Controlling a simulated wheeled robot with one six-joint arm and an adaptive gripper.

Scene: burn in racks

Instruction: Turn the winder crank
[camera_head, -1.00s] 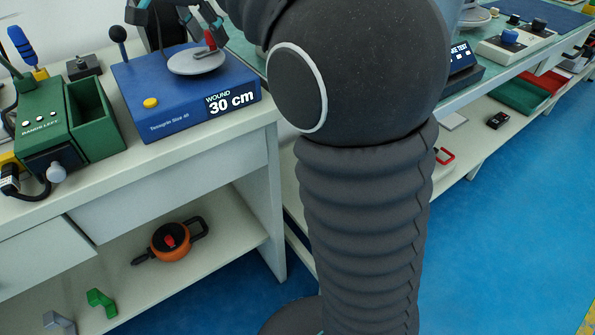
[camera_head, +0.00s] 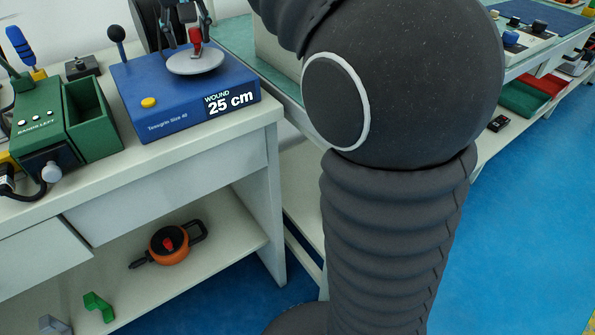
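The winder (camera_head: 185,95) is a blue box on the bench at upper left. A grey round crank disc (camera_head: 190,66) sits on its top, with an upright red crank handle (camera_head: 196,38) on it. The winder's display (camera_head: 230,102) reads "WOUND 25 cm". My gripper (camera_head: 194,30) comes down from the top edge onto the red handle. Its fingers appear closed about the handle, but the contact is small and partly hidden. The upper part of my gripper is cut off by the frame.
A green device (camera_head: 45,130) with an open bin stands left of the winder. A black-knobbed lever (camera_head: 115,35) rises behind the winder's left corner. Blue floor (camera_head: 530,220) is clear at right.

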